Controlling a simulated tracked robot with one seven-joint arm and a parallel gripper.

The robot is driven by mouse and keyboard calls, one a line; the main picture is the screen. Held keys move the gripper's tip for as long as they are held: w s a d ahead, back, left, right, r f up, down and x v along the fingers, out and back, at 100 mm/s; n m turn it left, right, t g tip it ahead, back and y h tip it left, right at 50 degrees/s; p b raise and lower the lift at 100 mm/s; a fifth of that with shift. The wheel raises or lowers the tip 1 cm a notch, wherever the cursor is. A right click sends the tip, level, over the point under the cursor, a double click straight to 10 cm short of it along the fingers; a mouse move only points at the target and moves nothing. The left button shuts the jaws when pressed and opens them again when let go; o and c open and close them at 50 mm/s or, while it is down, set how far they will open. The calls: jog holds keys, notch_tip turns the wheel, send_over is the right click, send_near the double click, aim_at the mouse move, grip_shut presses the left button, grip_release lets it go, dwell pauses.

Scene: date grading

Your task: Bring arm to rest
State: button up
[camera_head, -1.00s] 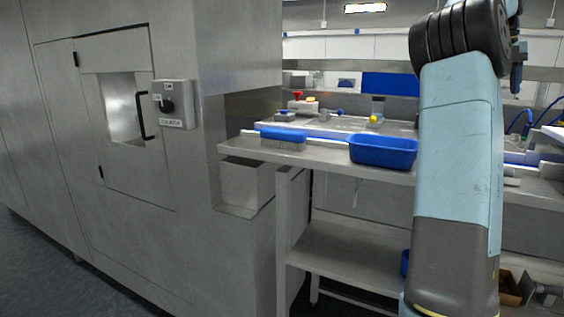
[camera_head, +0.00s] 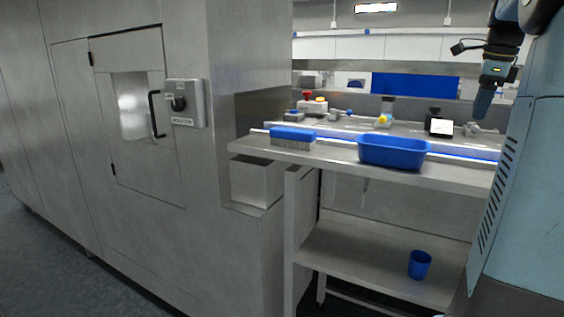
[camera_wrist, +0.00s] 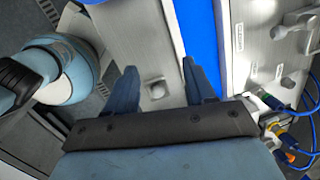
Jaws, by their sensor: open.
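My gripper (camera_wrist: 158,85) shows in the wrist view with its two blue fingers apart and nothing between them. It points down over a steel surface beside a blue strip (camera_wrist: 203,40). In the head view my gripper (camera_head: 484,103) hangs at the upper right, above the bench, and its fingertips point down. My light-blue arm fills the right edge of that view.
A steel bench (camera_head: 335,160) holds a blue tray (camera_head: 393,151) and a blue brush (camera_head: 292,137). A blue cup (camera_head: 419,264) stands on the lower shelf. A large steel cabinet with a door handle (camera_head: 157,114) stands at left. Blue cables (camera_wrist: 300,110) run at right in the wrist view.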

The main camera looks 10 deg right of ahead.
jog(key=s+a+f+n+t, duration=0.1)
jog(key=s+a+f+n, duration=0.4)
jog(key=a+n, duration=0.3)
jog(key=s+a+f+n+t, duration=0.1)
jog(key=s+a+f+n, duration=0.4)
jog(key=a+n, duration=0.4)
jog(key=s+a+f+n+t, duration=0.1)
jog(key=s+a+f+n, duration=0.5)
jog(key=a+n, duration=0.3)
jog(key=s+a, duration=0.1)
jog(key=a, duration=0.3)
jog(key=shift+s+a, duration=0.3)
jog(key=shift+a, duration=0.05)
